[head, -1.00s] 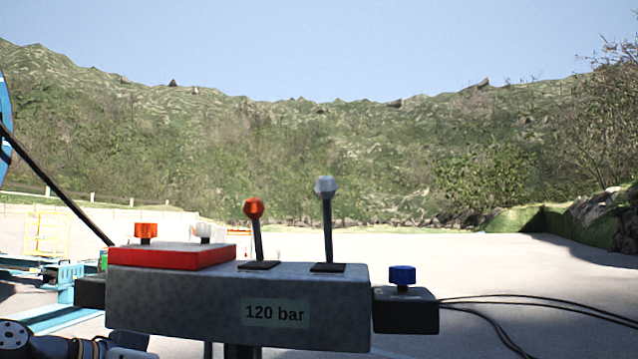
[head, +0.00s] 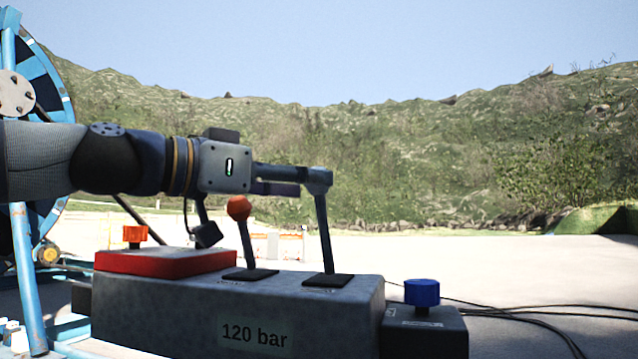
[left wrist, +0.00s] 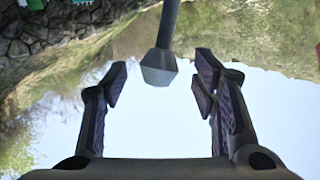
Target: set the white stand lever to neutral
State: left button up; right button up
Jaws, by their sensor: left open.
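The white lever (head: 324,235) stands on the grey control stand (head: 170,310), its dark shaft leaning slightly left in the head view. Its knob is hidden there behind my left gripper (head: 308,180), which reaches in level from the left at knob height. In the left wrist view, the pale faceted knob (left wrist: 158,68) shows between the two fingertips of my left gripper (left wrist: 161,77). The fingers are open, with a gap on both sides of the knob. My right gripper is not in view.
An orange-knobbed lever (head: 239,208) stands just left, below my left gripper. A red box (head: 165,262) with an orange button (head: 135,234) sits at the stand's left. A blue knob (head: 422,292) is at right, with black cables (head: 520,312). A blue reel (head: 58,90) stands at far left.

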pick_arm(q)
jog(key=shift+x, duration=1.5)
jog(key=shift+r, duration=0.1)
jog(key=shift+c, duration=0.6)
grip_shut()
jog(key=w+d+r, duration=0.1)
jog(key=w+d, duration=0.1)
jog(key=w, duration=0.3)
jog(key=shift+w+r+b, duration=0.25)
jog(key=shift+w+b, duration=0.1)
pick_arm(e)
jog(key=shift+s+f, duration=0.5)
